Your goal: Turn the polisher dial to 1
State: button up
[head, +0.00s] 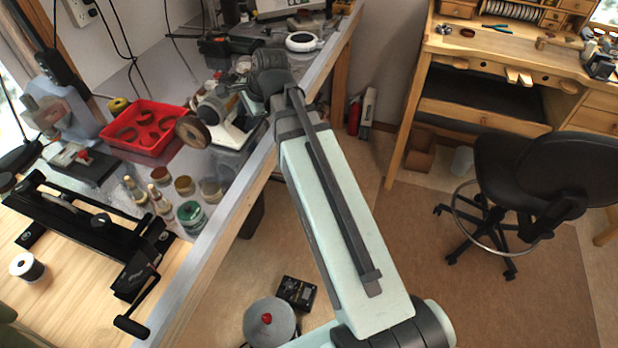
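The polisher (217,104) appears to be the pale machine with a round brown wheel (194,132) on its left. It stands near the right edge of the grey bench, right of the red tray. I cannot make out its dial or any numbers; my arm's end covers part of that area. My arm reaches from the lower right up to the bench edge. Its dark far end is above and beside the polisher's right side. The fingers of my gripper cannot be made out, and I cannot tell whether they touch anything.
A red tray (118,141) stands left of the polisher. Several jars and small bottles, including a green-lidded jar (190,213), stand in front. A black clamp-like machine (95,235) is at lower left. A black chair (535,170) and wooden workbench (480,57) are right. Open floor lies between the benches.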

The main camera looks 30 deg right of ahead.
jog(key=m, duration=0.4)
jog(key=shift+w+g, duration=0.15)
jog(key=shift+g, duration=0.15)
jog(key=m, duration=0.3)
jog(key=shift+g, duration=0.3)
jog(key=shift+r+m, duration=0.1)
jog(key=shift+m, duration=0.4)
jog(key=v, duration=1.3)
jog(key=d+f+n+g+h, duration=0.2)
jog(key=d+f+n, duration=0.1)
jog(key=d+f, duration=0.6)
jog(key=d+f+n+g+h, duration=0.25)
jog(key=d+f, duration=0.35)
jog(key=f, duration=0.6)
jog(key=s+a+f+n, duration=0.1)
jog(key=s+f+n, duration=0.1)
jog(key=f, duration=0.6)
jog(key=s+a+f+n+g+y, duration=0.1)
jog(key=s+a+f+n, duration=0.1)
jog(key=f, duration=0.7)
jog(key=shift+s+a+n, duration=0.15)
jog(key=shift+s+n, duration=0.45)
jog(key=shift+n, duration=0.55)
